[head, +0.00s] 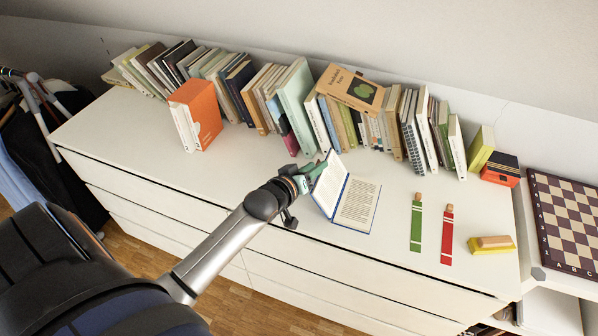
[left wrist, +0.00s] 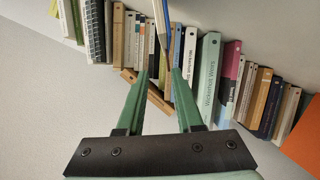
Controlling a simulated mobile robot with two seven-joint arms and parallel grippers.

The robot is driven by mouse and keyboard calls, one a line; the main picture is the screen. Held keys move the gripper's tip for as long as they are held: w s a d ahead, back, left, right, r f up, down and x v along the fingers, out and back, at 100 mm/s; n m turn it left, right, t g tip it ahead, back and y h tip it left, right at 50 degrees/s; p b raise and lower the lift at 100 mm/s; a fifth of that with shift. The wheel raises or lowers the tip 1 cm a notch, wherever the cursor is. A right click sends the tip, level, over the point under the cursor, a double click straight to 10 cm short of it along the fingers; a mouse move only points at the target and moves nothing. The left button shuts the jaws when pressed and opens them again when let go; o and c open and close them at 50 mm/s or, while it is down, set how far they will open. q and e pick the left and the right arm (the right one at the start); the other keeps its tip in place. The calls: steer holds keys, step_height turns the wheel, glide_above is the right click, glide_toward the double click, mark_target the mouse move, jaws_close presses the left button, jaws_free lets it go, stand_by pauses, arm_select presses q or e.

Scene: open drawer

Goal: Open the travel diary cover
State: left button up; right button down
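The travel diary (head: 356,205) lies open on the white dresser top, with a printed page showing on the right. Its blue-edged cover (head: 329,184) stands raised and tilted on the left side. My left gripper (head: 314,170) is at the outer side of the raised cover, close to its upper left edge; I cannot tell whether it touches. In the left wrist view the two green fingers (left wrist: 158,76) are apart, with a thin blue-and-white edge, seemingly the cover (left wrist: 158,22), just beyond and between the tips. My right gripper is not in view.
A long row of books stands along the wall, with an orange book (head: 205,112) in front. Green (head: 416,225) and red (head: 447,232) bookmarks and a yellow-based block (head: 491,245) lie right of the diary. A chessboard (head: 568,222) is at far right.

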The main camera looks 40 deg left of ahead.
arm_select(q)
steer(key=v, duration=0.6)
steer(key=shift+s, duration=0.35)
steer(key=shift+r, duration=0.1)
stand_by(0.5)
steer(key=v, duration=1.2)
steer(key=shift+s+r, duration=0.15)
steer(key=shift+s, duration=0.1)
steer(key=s+d+f+m+g+h, duration=0.1)
steer(key=s+d+f+m+g, duration=0.1)
steer(key=d+f, duration=0.4)
steer(key=s+d+f+m+g+h, duration=0.1)
steer(key=s+d+f+m, duration=0.3)
steer(key=f, duration=1.1)
steer(key=d+m+g, duration=0.1)
steer(key=d+m, duration=0.1)
steer(key=shift+d+m+g+h, duration=0.25)
steer(key=shift+m+g+h, duration=0.05)
steer(key=shift+g, duration=0.1)
